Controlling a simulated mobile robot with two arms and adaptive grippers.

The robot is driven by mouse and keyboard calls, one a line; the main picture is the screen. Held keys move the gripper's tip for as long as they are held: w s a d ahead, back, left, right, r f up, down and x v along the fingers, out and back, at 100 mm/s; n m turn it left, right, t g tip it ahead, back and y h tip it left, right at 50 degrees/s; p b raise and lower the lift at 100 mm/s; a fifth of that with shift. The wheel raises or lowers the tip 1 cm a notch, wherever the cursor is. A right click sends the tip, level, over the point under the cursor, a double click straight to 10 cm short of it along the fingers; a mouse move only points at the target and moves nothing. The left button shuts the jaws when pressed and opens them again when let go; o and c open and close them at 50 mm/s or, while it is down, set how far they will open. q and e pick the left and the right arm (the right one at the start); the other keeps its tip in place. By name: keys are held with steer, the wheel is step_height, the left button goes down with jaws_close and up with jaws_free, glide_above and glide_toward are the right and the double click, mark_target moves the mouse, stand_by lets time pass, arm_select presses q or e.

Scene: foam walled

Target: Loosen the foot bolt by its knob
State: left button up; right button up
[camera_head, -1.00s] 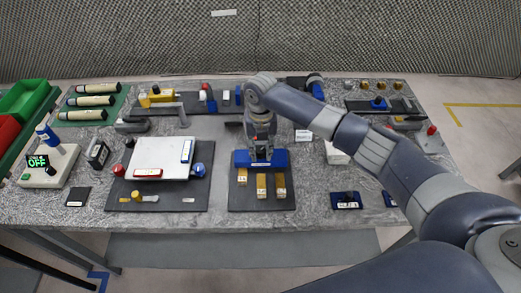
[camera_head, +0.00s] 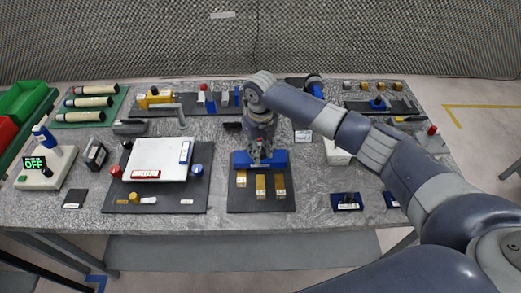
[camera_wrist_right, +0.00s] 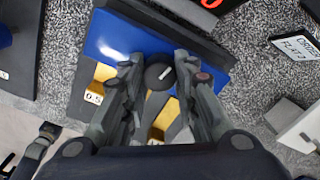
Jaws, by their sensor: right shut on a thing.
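My right gripper (camera_head: 259,158) reaches down over a blue block (camera_head: 278,159) at the back of a dark board (camera_head: 258,204) in the middle of the table. In the right wrist view, the fingers of my right gripper (camera_wrist_right: 159,68) stand on either side of a round black knob (camera_wrist_right: 160,76) with a short white mark. The gripper is shut on this knob. The blue block also shows behind the fingers (camera_wrist_right: 112,38). In the head view the knob is hidden by the gripper. The bolt below the knob is not visible. My left gripper is not in view.
Several yellow blocks (camera_head: 261,187) stand in front of the blue block. A board with a white plate (camera_head: 160,158) lies to the left. A box reading OFF (camera_head: 45,170) is at far left.

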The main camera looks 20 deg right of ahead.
mark_target(261, 151)
steer(key=shift+w+r, duration=0.1)
steer(key=o, duration=1)
steer(key=shift+o, duration=0.2)
step_height(261, 151, up, 12)
